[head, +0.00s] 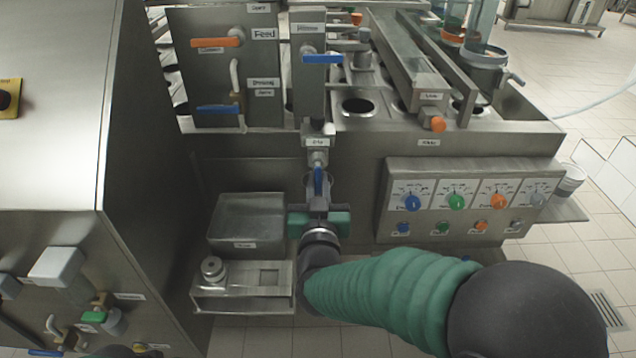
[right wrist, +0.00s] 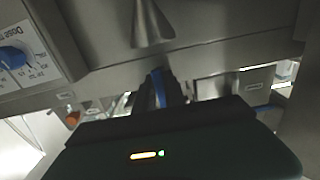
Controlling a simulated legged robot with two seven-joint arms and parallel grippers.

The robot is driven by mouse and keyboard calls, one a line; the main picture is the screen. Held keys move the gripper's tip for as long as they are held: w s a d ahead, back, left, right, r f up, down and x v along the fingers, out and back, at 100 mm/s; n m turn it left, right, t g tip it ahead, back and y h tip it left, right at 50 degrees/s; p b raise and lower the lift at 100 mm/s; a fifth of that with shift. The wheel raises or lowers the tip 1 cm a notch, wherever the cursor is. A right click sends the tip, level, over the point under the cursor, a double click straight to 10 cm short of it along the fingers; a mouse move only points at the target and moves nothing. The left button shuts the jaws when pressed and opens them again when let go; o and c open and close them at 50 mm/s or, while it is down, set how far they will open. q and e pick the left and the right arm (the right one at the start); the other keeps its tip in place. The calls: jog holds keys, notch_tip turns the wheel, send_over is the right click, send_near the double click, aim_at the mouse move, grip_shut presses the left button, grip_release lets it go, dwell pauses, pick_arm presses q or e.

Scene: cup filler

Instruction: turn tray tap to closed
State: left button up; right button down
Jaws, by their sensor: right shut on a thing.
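The tray tap (head: 317,158) is a metal valve on the front of the steel machine, below a small label I cannot read for certain. Its blue handle (head: 318,181) hangs down. My right gripper (head: 319,190) comes from below and is shut on the blue handle; its fingers hide part of it. In the right wrist view, the blue handle (right wrist: 158,88) shows upright between the dark fingers of the gripper (right wrist: 160,98). My left gripper is not in view.
A steel tray box (head: 246,225) sits left of my right gripper, with a lower stand (head: 240,300) below it. A control panel (head: 465,195) with several coloured knobs is to the right. Another blue-handled tap (head: 322,59) is above. A steel cabinet (head: 130,150) stands at left.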

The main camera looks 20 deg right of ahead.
dwell(0.3)
jog(key=n+p, duration=0.2)
jog(key=shift+s+d+r+p, duration=0.15)
jog(key=shift+d+p, duration=0.15)
jog(key=shift+d, duration=0.05)
jog(key=d+r+n+p, duration=0.1)
jog(key=n+p, duration=0.4)
jog(key=r+n+p, duration=0.1)
jog(key=n+p, duration=0.4)
jog(key=d+r+n+p, duration=0.1)
jog(key=n+p, duration=0.4)
jog(key=n, duration=0.1)
jog(key=shift+s+d+p, duration=0.3)
jog(key=shift+s+p, duration=0.05)
jog(key=shift+s, duration=0.05)
jog(key=c, duration=1.4)
grip_release()
jog(key=shift+c, duration=0.2)
